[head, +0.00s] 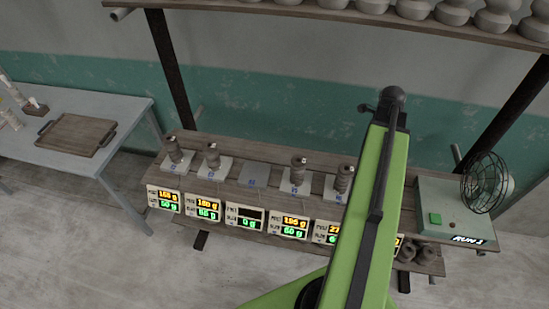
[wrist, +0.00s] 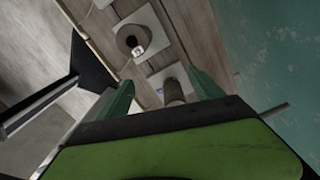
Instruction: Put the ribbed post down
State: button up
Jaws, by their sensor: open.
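In the wrist view, a brown upright post (wrist: 174,91) stands on a pale square plate (wrist: 157,82) between my gripper's fingers. It looks ribbed, though its lower part is cut off by the gripper body. My gripper (wrist: 160,79) is open, with one green finger on each side of the post; I cannot tell whether either touches it. In the head view my green arm hides the gripper and whatever stands behind it. Several stacked brown clay posts, one of them here (head: 298,172), stand on pale scale plates in a row along the wooden bench (head: 260,147).
One scale plate (head: 254,177) is empty and its display (head: 246,219) reads 0 g. A wire fan (head: 487,182) and a box with a green button (head: 435,218) sit at the right. A wooden tray (head: 78,134) lies on the left table (head: 120,108). A high shelf (head: 330,15) holds pale pots.

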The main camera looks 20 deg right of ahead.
jog(key=w+a+n, duration=0.5)
jog(key=a+n, duration=0.1)
jog(key=a, duration=0.2)
jog(key=w+a+n, duration=0.5)
jog(key=a, duration=0.3)
jog(key=w+a+n, duration=0.3)
jog(key=a+n, duration=1.4)
jog(key=a, duration=0.8)
jog(key=shift+a+n, duration=0.4)
jog(key=shift+w+f, duration=0.1)
jog(key=shift+w, duration=0.05)
notch_tip(320, 180, down, 13)
jog(key=b, duration=1.3)
jog(key=shift+f, duration=0.15)
jog(key=shift+r, duration=0.4)
jog(key=shift+c, duration=0.4)
